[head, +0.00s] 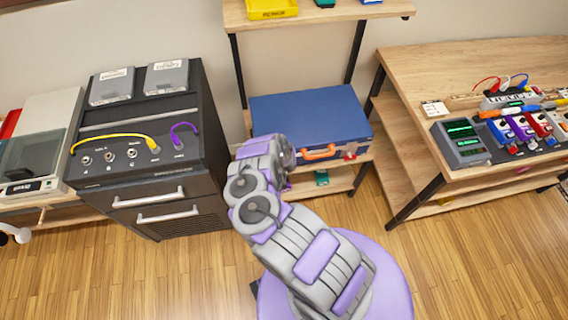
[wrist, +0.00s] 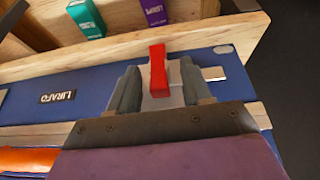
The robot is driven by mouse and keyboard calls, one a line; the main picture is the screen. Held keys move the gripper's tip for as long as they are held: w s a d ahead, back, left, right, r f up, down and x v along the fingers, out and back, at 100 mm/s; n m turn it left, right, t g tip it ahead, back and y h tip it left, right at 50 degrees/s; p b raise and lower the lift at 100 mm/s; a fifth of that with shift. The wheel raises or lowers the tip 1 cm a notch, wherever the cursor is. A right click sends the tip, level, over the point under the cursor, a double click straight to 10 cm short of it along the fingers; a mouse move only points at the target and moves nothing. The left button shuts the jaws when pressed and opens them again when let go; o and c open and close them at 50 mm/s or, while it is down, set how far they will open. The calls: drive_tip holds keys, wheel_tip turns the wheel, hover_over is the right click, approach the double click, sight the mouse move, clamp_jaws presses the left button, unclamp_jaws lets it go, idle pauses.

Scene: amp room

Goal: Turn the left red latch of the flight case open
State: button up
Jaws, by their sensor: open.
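The blue flight case (head: 310,116) sits on a wooden shelf in the middle of the head view, with an orange handle (head: 317,152) on its front. A red latch (head: 349,155) shows right of the handle; the left latch is hidden behind my arm there. In the wrist view, a red latch (wrist: 158,70) stands upright on a light metal plate on the case's blue front (wrist: 110,92). My gripper (wrist: 160,88) is open, with one finger on each side of this latch. I cannot tell whether the fingers touch it. In the head view my gripper's fingers are hidden.
Green (wrist: 86,18) and purple (wrist: 153,12) boxes lie beyond the shelf edge in the wrist view. A dark drawer cabinet (head: 150,165) stands left of the case. A wooden bench (head: 460,70) with electronics stands right. The wood floor in front is open.

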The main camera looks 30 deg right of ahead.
drive_tip(key=p+v, duration=1.2)
drive_tip(key=v, duration=0.4)
drive_tip(key=shift+w+r, duration=0.15)
idle(0.5)
